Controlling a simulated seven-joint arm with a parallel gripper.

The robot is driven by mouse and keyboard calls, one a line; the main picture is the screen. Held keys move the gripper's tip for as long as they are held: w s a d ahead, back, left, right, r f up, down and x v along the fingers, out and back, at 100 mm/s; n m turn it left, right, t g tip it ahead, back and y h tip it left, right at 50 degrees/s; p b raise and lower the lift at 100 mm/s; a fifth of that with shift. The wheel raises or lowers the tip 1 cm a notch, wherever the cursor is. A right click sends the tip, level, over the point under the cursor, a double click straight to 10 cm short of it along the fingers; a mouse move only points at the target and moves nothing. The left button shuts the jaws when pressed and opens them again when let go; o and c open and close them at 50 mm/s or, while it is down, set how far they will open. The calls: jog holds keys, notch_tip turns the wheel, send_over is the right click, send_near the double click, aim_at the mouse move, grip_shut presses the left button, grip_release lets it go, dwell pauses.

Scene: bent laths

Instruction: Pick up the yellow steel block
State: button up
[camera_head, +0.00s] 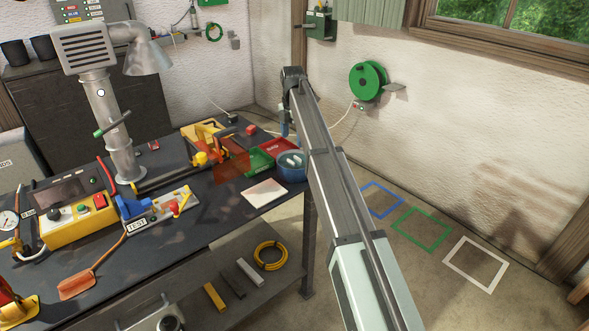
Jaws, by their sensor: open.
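The yellow steel block (215,297) is a bar lying on the lower shelf (205,270) under the workbench, at the lower middle of the view. It lies apart from a dark bar to its right. My arm reaches up from the bottom right, and its far end bends down over the bench's right end. My gripper (284,130) shows only as a small part there, largely hidden by my arm, near a blue bowl. It is open, far above and to the right of the yellow block. I see nothing held.
A dark bar (232,284), a grey bar (249,271) and a yellow coil (270,256) share the shelf. The workbench top (150,250) overhangs it, crowded with tools. A bench leg (309,250) stands at the right. Floor with coloured squares (421,229) lies open beyond.

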notch_tip(320, 180, down, 6)
jog(key=shift+f, duration=0.15)
jog(key=shift+w+d+f, duration=0.1)
jog(key=shift+d+f, duration=0.05)
jog(key=shift+f, duration=1.2)
jog(key=shift+d+f, duration=0.1)
jog(key=shift+f, duration=1.25)
